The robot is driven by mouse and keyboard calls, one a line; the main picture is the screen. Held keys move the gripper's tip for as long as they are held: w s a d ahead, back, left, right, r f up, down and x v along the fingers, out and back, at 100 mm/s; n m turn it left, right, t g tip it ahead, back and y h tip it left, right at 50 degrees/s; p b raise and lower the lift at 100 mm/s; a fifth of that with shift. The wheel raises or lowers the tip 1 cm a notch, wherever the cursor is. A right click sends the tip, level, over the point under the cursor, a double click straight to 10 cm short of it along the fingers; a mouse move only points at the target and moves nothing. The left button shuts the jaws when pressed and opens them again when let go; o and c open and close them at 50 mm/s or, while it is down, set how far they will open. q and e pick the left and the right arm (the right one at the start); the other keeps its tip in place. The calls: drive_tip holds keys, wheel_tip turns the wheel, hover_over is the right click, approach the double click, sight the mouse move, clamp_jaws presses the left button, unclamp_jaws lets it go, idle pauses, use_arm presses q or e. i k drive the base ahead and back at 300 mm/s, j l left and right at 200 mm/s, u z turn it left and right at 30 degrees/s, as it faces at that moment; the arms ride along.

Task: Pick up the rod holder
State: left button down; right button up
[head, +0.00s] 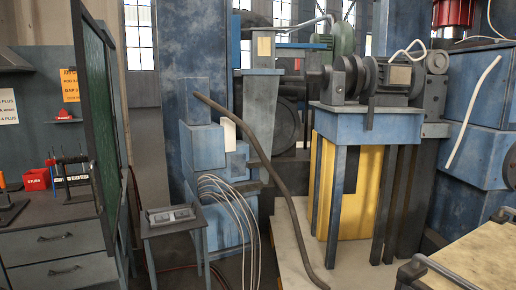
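No item is plainly marked as the rod holder. The closest match is a small dark rack (77,181) with several thin upright rods, standing on the grey drawer bench at the left of the head view. It is small in the picture, and its details are hard to make out. Another dark stand (10,208) with a thin upright part is at the left picture edge, on the same bench. Neither of my grippers is in view.
A red box (37,180) sits beside the rack. A green-faced panel (100,110) stands at the bench's right end. A small grey table (174,228), blue machines (370,127), a long bent pipe (268,165) and a wooden-topped surface (480,262) lie further right.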

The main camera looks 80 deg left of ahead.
sight(83, 159)
drive_tip(key=u, duration=3.75)
